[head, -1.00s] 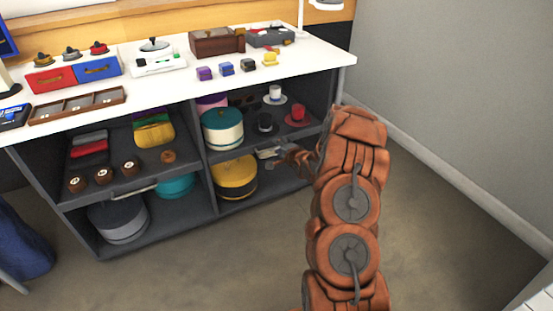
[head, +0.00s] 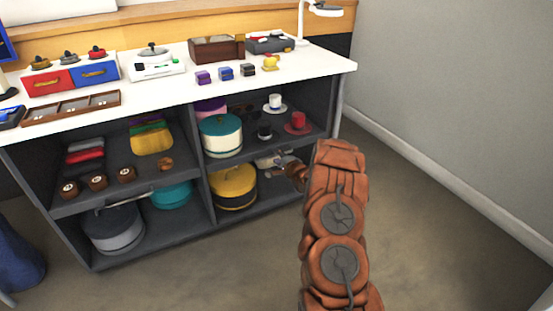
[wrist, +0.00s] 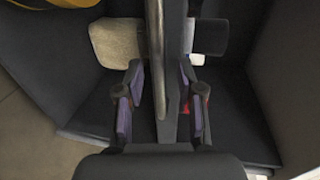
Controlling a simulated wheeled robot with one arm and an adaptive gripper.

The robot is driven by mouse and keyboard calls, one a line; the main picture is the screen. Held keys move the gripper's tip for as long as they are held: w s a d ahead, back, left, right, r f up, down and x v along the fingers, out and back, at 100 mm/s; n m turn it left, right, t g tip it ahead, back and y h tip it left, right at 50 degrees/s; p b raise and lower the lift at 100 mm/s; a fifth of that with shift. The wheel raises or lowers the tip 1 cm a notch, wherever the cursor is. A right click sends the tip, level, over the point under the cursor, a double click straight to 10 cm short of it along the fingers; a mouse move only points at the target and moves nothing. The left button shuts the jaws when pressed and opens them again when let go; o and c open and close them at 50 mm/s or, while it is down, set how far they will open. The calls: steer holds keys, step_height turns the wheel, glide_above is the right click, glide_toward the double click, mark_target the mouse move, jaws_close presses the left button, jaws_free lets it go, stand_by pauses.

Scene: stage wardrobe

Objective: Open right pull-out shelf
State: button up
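The right pull-out shelf (head: 285,141) is a dark board in the right bay of the grey unit. In the wrist view the shelf's front bar (wrist: 163,65) runs upright between the two fingers of my gripper (wrist: 162,108). The fingers are apart, one on each side of the bar, with gaps showing. Contact with the bar is not clear.
The left shelf (head: 140,178) has a front handle and holds several small items. Below the right shelf stands a yellow hat box (head: 233,188). The white tabletop (head: 180,95) above carries boxes and a lamp. The floor in front and to the right is clear.

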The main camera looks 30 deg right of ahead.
steer(key=shift+w+d+f, duration=0.1)
steer(key=shift+w+f, duration=0.05)
steer(key=shift+w, duration=0.5)
jaws_close()
stand_by(0.4)
